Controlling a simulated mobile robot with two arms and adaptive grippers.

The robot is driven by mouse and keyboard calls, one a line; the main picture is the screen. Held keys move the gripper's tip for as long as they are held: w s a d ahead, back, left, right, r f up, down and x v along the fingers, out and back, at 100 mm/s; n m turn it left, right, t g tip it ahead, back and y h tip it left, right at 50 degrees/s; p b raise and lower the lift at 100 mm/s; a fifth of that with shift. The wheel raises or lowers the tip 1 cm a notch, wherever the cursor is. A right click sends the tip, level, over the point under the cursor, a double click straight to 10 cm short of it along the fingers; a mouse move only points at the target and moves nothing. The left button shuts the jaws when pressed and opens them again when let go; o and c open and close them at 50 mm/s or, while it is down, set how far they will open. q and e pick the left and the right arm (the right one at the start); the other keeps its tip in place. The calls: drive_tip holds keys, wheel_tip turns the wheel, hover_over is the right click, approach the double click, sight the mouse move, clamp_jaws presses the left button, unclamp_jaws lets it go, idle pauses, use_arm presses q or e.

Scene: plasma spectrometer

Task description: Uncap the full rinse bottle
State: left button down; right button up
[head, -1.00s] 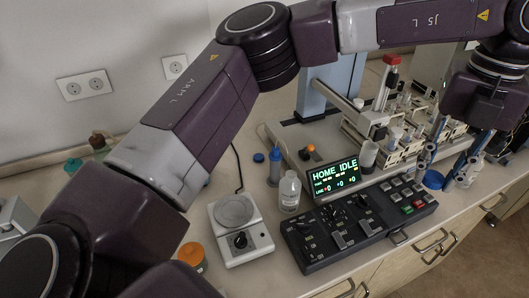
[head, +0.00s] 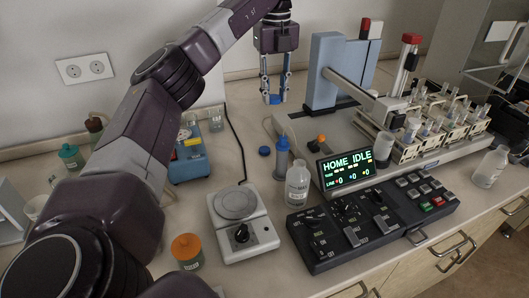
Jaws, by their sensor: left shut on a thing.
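My left gripper (head: 273,88) is shut on a blue cap (head: 274,99), held at the back of the bench beside the blue column. A pale bottle with a label (head: 297,188) stands upright left of the control panel, with no cap on its neck. A second translucent bottle (head: 489,168) stands at the right end of the bench, its neck also bare. Another blue cap (head: 264,151) lies on the bench. I cannot tell from the labels which bottle is the full rinse bottle. My right gripper does not show.
A hotplate (head: 243,226), a black control panel (head: 370,222) and a lit display (head: 345,171) crowd the front. Racks of vials (head: 435,130) stand right of the blue column (head: 328,72). An orange-lidded jar (head: 187,248) and a blue device (head: 189,158) are at left.

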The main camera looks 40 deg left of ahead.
use_arm(q)
hover_over(272, 159)
wheel_tip(272, 159, down, 16)
drive_tip(key=shift+s+r, duration=0.15)
drive_tip(key=shift+r, duration=0.1)
drive_tip(key=shift+f, duration=2.35)
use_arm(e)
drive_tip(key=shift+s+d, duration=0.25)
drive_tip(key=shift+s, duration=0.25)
use_arm(q)
drive_tip(key=shift+f, duration=0.1)
drive_tip(key=c, duration=1.6)
unclamp_jaws()
drive_tip(key=shift+f, duration=0.1)
wheel_tip(272, 159, up, 12)
drive_tip(key=b, duration=0.1)
drive_tip(key=shift+r, duration=0.25)
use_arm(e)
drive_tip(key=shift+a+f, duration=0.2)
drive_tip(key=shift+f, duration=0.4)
